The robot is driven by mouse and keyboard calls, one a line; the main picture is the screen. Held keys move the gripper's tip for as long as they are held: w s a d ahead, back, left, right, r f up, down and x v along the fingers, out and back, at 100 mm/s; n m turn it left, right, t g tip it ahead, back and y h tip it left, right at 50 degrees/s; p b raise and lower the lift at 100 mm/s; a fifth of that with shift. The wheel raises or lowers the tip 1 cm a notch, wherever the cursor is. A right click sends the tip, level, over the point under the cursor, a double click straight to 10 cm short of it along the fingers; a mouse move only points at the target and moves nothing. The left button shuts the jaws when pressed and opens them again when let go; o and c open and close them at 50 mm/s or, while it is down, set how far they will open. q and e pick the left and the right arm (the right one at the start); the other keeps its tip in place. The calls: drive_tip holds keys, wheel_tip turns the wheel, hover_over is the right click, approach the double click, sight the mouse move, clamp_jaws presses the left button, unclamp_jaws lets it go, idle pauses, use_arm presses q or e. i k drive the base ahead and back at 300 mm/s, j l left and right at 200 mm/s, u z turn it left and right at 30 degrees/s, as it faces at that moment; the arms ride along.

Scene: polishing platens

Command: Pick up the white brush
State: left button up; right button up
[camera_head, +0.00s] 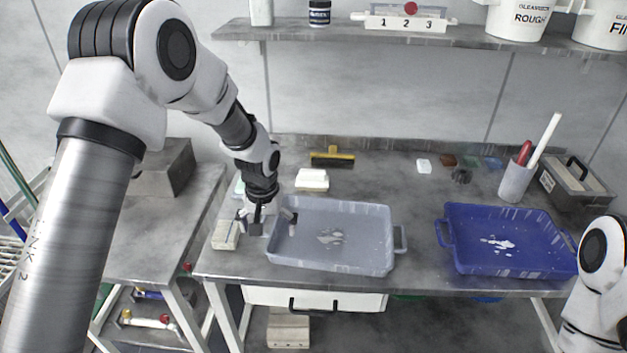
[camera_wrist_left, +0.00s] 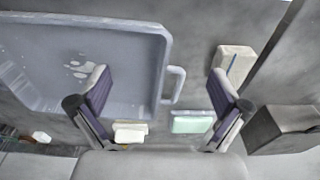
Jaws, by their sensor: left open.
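My left gripper (camera_head: 267,218) is open above the left rim of the grey tray (camera_head: 391,262). In the left wrist view its fingers (camera_wrist_left: 159,85) are spread wide with nothing between them but the tray's handle and the table below. A white block-like piece (camera_head: 312,179), possibly the white brush, lies behind the grey tray; it also shows beside the left finger in the wrist view (camera_wrist_left: 130,132). A cream block (camera_head: 226,234) lies left of the tray and shows near the right finger (camera_wrist_left: 235,62). I cannot tell which is the brush. My right gripper is out of view.
A pale green block (camera_wrist_left: 192,122) lies near the white piece. A yellow and black brush (camera_head: 332,158) lies farther back. A blue tray (camera_head: 452,259), a holder (camera_head: 515,181) with tools and a toolbox (camera_head: 578,188) stand right. A shelf (camera_head: 285,30) hangs above.

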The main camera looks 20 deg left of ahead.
sight(308, 179)
drive_tip(key=i, duration=1)
